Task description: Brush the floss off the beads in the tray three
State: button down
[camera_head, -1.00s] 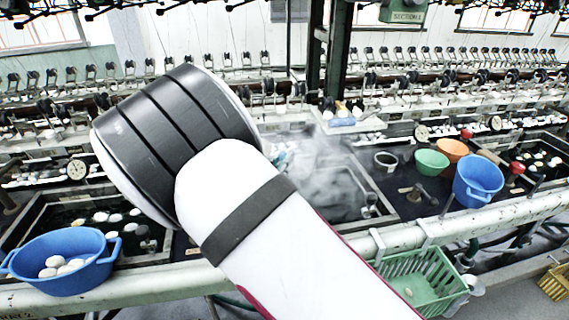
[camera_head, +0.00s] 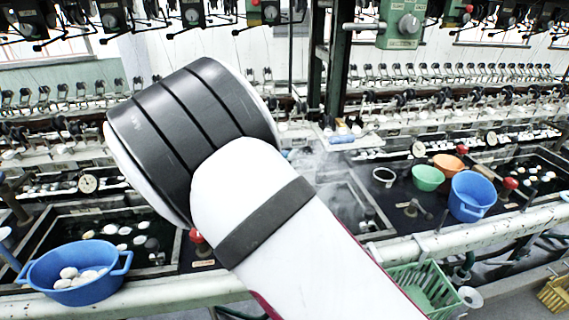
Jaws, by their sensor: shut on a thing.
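My own white and black arm fills the middle of the head view and hides much of the basin behind it. My gripper is not in view, and anything in it is hidden behind the arm. A small pale tray (camera_head: 342,139) with a few small rounded things sits on the ledge just right of the arm. I cannot tell which tray is tray three, and no floss or brush can be made out.
A blue tub (camera_head: 72,273) with white cocoons stands front left. Another blue tub (camera_head: 472,196), a green bowl (camera_head: 427,178) and an orange bowl (camera_head: 448,165) stand right. A green basket (camera_head: 428,287) hangs below the pale front rail (camera_head: 430,244). Reeling heads hang overhead.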

jog(key=shift+s+r+p, duration=0.2)
jog(key=shift+r+p, duration=0.75)
jog(key=shift+r, duration=1)
